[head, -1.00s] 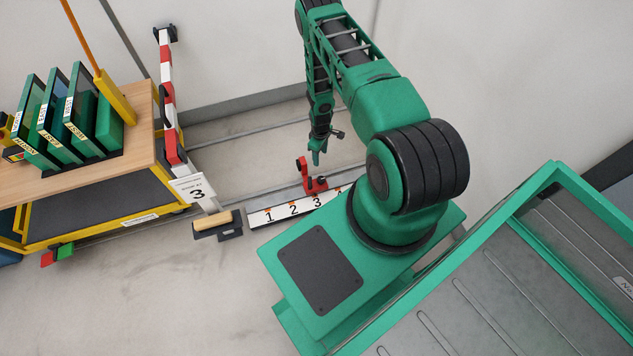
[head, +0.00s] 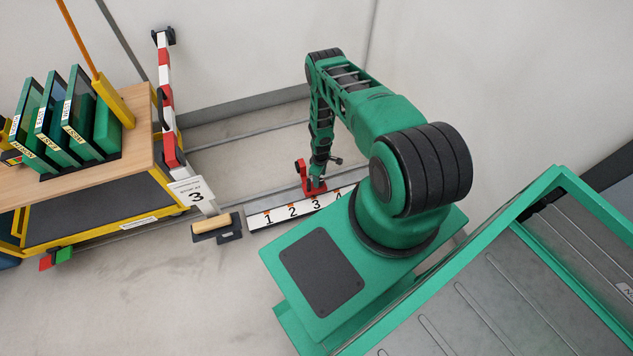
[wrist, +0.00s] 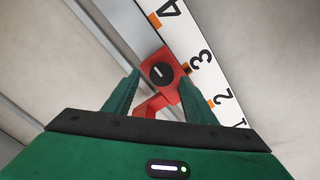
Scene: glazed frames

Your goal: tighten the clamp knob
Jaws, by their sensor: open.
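The red clamp (head: 302,172) sits on the rail beside the numbered white scale (head: 292,209), near the 3 mark. In the wrist view the clamp (wrist: 167,98) carries a round black knob (wrist: 161,73) with a white line on its top. My gripper (head: 317,182) is down at the clamp. In the wrist view my open gripper (wrist: 158,88) has its two green fingers on either side of the clamp's red body, with the knob between and just beyond the tips. I cannot tell whether the fingers touch it.
A wooden-handled trowel-like tool (head: 216,227) lies at the scale's left end. A yellow cart (head: 80,232) holds green panels (head: 75,125). Bare floor lies in front.

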